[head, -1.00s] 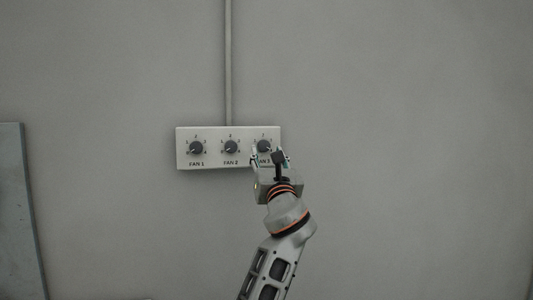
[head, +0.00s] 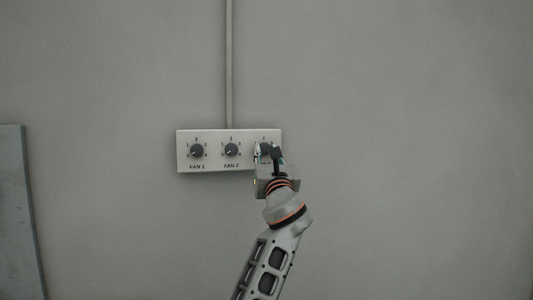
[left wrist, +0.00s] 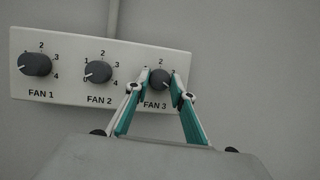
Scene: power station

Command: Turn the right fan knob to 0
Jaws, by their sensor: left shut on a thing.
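The white panel (head: 214,166) on the wall carries three dark round knobs over the labels FAN 1, FAN 2 and FAN 3. The right fan knob, FAN 3 (left wrist: 160,78), sits between the two fingertips of my left gripper (left wrist: 161,80) in the left wrist view. My left gripper (head: 267,149) is shut on this knob, one finger on each side. In the head view the gripper covers most of the knob and its label. Its 2 mark shows above it in the left wrist view; the knob's pointer is not clear. My right gripper is not in view.
The FAN 2 knob (head: 231,150) and FAN 1 knob (head: 197,151) are close by on the left. A grey conduit (head: 229,60) runs up from the panel. A grey board (head: 20,215) stands at the far left. The wall to the right is bare.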

